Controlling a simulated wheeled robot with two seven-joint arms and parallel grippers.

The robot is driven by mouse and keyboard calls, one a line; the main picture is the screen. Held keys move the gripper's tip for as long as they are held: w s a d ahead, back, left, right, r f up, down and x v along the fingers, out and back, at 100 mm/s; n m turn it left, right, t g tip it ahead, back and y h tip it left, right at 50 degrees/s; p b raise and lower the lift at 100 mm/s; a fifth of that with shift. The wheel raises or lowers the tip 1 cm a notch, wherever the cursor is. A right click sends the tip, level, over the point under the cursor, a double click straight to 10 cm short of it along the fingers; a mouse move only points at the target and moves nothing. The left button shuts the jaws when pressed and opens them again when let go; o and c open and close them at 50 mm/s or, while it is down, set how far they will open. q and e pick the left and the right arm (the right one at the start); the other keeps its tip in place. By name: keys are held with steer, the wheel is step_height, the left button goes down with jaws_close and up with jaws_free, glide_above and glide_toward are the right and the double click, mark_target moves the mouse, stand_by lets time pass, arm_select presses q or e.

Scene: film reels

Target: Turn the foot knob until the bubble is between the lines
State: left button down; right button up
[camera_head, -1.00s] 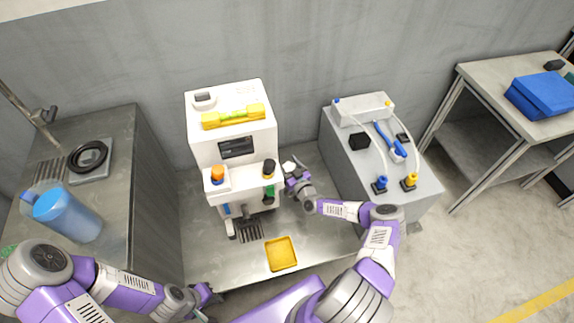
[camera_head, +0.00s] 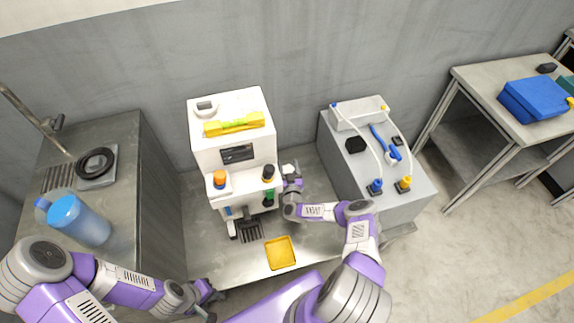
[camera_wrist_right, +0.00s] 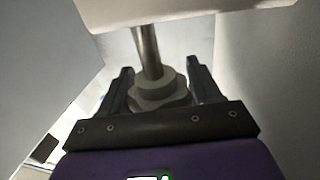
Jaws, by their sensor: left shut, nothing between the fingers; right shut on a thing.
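A white machine (camera_head: 232,140) stands on the metal bench, with a yellow spirit level (camera_head: 234,123) on its top. The level's greenish vial shows, but its bubble and lines are too small to read. In the right wrist view a grey foot knob (camera_wrist_right: 160,92) sits on a metal rod under the white body. My right gripper (camera_wrist_right: 160,85) has a finger on each side of the knob and is shut on it. In the head view my right gripper (camera_head: 290,172) is beside the machine's right side. My left gripper (camera_head: 213,292) is shut and empty near the bench's front edge.
A yellow tray (camera_head: 280,253) lies on the bench in front of the machine. A grey cabinet (camera_head: 407,190) with tubes and fittings is to the right. Free bench surface lies left of the tray.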

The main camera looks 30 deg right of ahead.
mark_target(288, 165)
steer(key=shift+d, duration=0.1)
steer(key=o, duration=1)
steer(key=shift+c, duration=0.2)
step_height(288, 165, up, 10)
steer(key=p, duration=0.4)
